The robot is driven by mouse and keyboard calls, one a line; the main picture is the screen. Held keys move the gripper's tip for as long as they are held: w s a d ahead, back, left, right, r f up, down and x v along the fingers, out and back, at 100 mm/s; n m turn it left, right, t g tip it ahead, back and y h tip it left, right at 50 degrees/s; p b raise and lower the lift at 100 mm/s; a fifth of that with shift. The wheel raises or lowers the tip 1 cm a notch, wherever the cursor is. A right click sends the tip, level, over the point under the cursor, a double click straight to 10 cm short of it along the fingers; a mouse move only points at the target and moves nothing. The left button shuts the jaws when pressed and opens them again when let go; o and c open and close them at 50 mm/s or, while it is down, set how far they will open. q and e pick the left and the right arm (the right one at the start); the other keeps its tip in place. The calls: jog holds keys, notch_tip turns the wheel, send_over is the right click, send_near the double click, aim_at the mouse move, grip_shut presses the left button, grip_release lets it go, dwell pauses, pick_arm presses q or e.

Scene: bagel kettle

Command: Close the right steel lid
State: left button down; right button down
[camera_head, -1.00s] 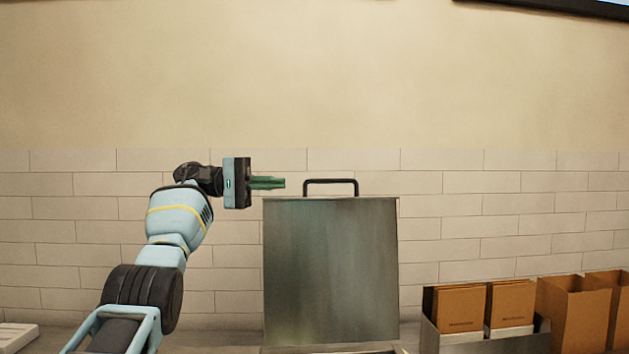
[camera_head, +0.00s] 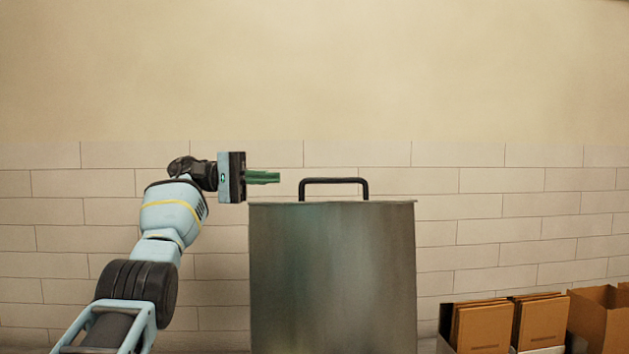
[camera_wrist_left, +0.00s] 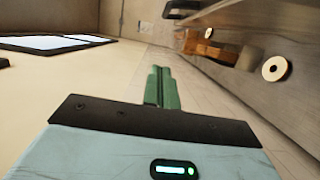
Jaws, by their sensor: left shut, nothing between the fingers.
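A steel lid (camera_head: 332,275) stands upright and open in the head view, with a black handle (camera_head: 334,181) on its top edge. My left gripper (camera_head: 278,177) is level with the handle and just to its left, above the lid's top left corner. Its green fingers are shut and empty, pointing right, and they look apart from the handle. In the left wrist view the shut green fingers (camera_wrist_left: 161,72) point away from the camera over the tiled wall. My right gripper is in neither view. What lies below the lid is cut off by the frame.
Brown cardboard boxes (camera_head: 483,327) stand to the right of the lid. A tiled wall (camera_head: 480,235) rises behind everything. The space above the lid and handle is clear. The left wrist view shows a tilted room with blurred objects at the upper right.

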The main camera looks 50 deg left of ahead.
aim_at(315, 180)
pick_arm(q)
jog(key=w+d, duration=0.1)
jog(key=d, duration=0.2)
jog(key=w+d, duration=0.1)
jog(key=d, duration=0.2)
jog(key=w+d, duration=0.2)
jog(key=d, duration=0.2)
jog(key=shift+w+d, duration=0.1)
jog(key=shift+s+d, duration=0.35)
jog(key=shift+d, duration=0.1)
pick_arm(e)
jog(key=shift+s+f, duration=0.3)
